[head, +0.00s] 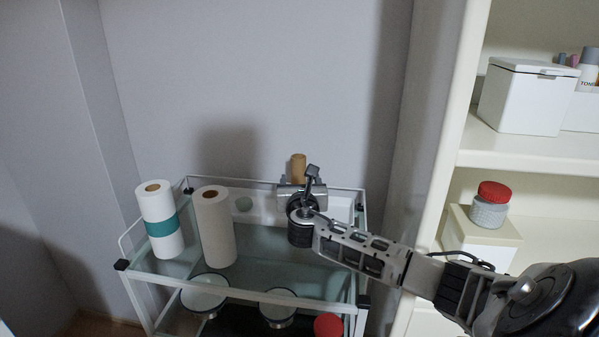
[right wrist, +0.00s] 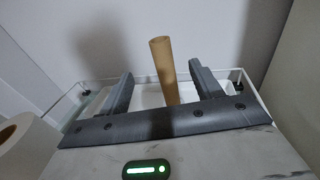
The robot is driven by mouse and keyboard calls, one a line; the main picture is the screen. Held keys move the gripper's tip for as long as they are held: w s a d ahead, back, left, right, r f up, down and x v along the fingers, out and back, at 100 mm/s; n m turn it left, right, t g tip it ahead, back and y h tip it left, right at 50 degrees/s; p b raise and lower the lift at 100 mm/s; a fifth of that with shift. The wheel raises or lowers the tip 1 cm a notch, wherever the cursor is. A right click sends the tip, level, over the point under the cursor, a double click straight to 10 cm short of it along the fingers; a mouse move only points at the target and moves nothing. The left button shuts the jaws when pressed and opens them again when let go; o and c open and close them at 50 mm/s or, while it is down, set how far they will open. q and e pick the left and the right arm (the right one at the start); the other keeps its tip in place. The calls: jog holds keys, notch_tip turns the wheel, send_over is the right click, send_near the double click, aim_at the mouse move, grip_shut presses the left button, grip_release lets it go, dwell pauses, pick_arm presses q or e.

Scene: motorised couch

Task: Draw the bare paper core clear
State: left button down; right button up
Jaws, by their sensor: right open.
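The bare paper core (head: 298,167) is a brown cardboard tube standing upright at the back right of the glass cart. In the right wrist view the core (right wrist: 164,70) rises between the two fingers of my right gripper (right wrist: 165,88), with space on both sides. My right gripper (head: 312,172) is open and empty, in front of the core, and hides its lower part in the head view. What the core stands on is hidden. My left gripper is not in view.
Two paper rolls, one with a teal band (head: 162,228) and one plain (head: 215,230), stand on the cart's left. Bowls (head: 204,297) and a red-topped item (head: 328,325) sit lower. The cart's white rail (head: 335,187) runs behind. Shelves (head: 530,155) stand at right.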

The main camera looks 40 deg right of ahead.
aim_at(298, 163)
jog(key=b+x, duration=0.2)
jog(key=x, duration=0.4)
jog(key=b+x, duration=0.1)
jog(key=x, duration=0.6)
jog(key=shift+w+f+b, duration=0.1)
jog(key=shift+f+b, duration=0.15)
jog(key=shift+b, duration=0.1)
jog(key=shift+b+x, duration=0.5)
jog(key=shift+x, duration=0.3)
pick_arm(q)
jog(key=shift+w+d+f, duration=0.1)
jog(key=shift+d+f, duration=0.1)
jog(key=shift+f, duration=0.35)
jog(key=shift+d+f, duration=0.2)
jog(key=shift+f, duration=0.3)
pick_arm(e)
jog(key=shift+r, duration=0.15)
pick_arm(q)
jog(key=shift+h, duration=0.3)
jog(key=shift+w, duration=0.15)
pick_arm(e)
jog(key=c, duration=1.1)
